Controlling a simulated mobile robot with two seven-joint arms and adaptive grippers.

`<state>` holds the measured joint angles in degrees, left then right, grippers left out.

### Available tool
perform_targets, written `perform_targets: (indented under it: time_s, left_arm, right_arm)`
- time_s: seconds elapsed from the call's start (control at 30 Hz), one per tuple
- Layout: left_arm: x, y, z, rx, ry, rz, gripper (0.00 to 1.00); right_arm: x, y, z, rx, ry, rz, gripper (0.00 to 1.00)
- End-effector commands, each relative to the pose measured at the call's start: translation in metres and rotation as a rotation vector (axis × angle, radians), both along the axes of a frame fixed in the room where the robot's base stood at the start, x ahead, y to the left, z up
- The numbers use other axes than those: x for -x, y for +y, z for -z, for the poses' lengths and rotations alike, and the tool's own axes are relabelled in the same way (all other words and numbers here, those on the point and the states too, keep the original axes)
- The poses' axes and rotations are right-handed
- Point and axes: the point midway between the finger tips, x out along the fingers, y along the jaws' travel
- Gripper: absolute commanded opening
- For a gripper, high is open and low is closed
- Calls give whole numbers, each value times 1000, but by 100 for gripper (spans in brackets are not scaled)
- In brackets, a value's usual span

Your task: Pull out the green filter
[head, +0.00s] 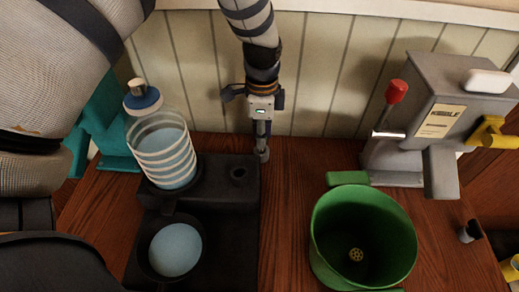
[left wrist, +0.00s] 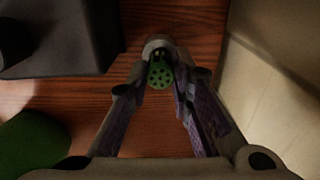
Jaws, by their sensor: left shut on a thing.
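The green filter (left wrist: 160,75) is a small round green piece with dark holes. In the left wrist view it sits between the fingertips of my left gripper (left wrist: 159,52), which is shut on it. In the head view my left gripper (head: 262,150) points down beside the right back edge of the black stand, near the back wall. The filter cannot be made out in the head view; the fingers hide it. Wooden tabletop shows around and below it in the left wrist view. My right gripper is not in view.
The black stand (head: 220,225) holds a striped bottle (head: 165,150) and a round cup of blue liquid (head: 175,250).

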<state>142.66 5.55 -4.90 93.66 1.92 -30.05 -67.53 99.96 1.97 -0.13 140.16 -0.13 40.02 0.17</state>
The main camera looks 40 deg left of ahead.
Motion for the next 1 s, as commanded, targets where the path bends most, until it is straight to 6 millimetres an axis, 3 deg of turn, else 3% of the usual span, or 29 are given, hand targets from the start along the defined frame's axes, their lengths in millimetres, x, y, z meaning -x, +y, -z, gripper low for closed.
perform_targets:
  time_s: [0.67,1.0]
  left_arm:
    - [-1,0,-38,0,-4,0,0]
    - [0,0,-38,0,0,-1,0]
  right_arm:
    - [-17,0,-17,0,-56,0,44]
    - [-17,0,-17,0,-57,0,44]
